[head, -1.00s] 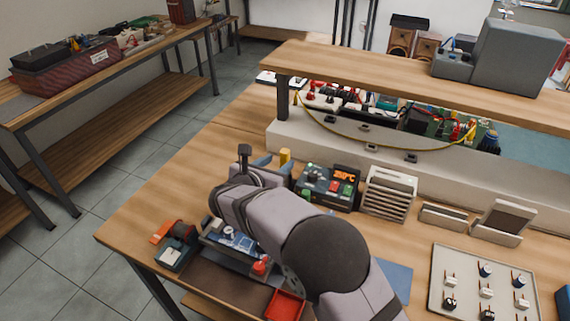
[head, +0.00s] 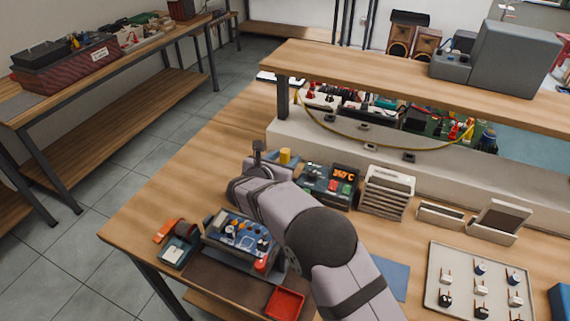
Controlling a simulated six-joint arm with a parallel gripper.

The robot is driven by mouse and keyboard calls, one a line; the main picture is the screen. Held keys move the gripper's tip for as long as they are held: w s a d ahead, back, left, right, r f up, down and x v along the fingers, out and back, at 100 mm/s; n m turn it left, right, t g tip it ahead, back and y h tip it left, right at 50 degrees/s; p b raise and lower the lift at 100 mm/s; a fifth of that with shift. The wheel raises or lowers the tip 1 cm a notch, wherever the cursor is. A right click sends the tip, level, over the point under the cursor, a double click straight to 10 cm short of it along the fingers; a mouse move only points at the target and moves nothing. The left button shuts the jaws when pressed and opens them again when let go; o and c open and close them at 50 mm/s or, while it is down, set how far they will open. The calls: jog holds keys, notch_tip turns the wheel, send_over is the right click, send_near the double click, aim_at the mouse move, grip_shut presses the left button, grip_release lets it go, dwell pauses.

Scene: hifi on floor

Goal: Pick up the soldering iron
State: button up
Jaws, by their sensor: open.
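The soldering station (head: 330,184), a dark box with a lit orange temperature display, stands on the wooden bench just right of my gripper. I cannot make out the soldering iron itself; it may be hidden behind my arm. A small yellow piece (head: 285,156) stands up just beyond my gripper, and I cannot tell whether it belongs to the iron. My gripper (head: 270,165) is open, left of the station and mostly covered by my own wrist. I see nothing held in it.
A slatted grey rack (head: 386,192) stands right of the station. The bench's left part is clear.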

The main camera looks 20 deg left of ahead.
jog(key=c, duration=1)
jog(key=shift+r, duration=0.1)
notch_tip(320, 180, up, 10)
jog(key=shift+f+b, duration=0.1)
jog(key=shift+b, duration=0.4)
jog(key=shift+a, duration=0.1)
